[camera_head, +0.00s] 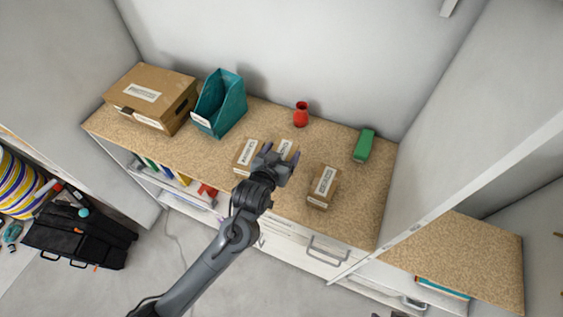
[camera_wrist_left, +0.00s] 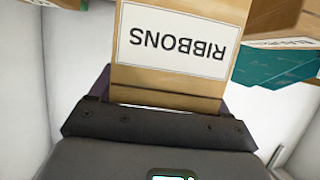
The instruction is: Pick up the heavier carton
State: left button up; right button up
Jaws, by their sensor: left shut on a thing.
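My left gripper (camera_head: 281,154) is over the middle of the speckled worktop and shut on a small brown carton (camera_head: 287,146). In the left wrist view this carton (camera_wrist_left: 170,75) fills the space between the fingers, and its white label reads RIBBONS upside down. I cannot tell whether it touches the worktop. A second small carton (camera_head: 246,154) with a white label is just left of the gripper, partly hidden by it. A third small labelled carton (camera_head: 323,187) stands to the right, nearer the front edge. My right gripper is not in view.
A large cardboard box (camera_head: 178,92) and a teal magazine file (camera_head: 233,108) stand at the left of the worktop (camera_head: 355,215). A red vase (camera_head: 301,114) and a green object (camera_head: 364,146) stand near the back. A tall white panel (camera_head: 440,140) bounds the right.

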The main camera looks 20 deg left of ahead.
pick_arm(q)
jog(key=shift+r, duration=1.9)
jog(key=shift+f, duration=0.1)
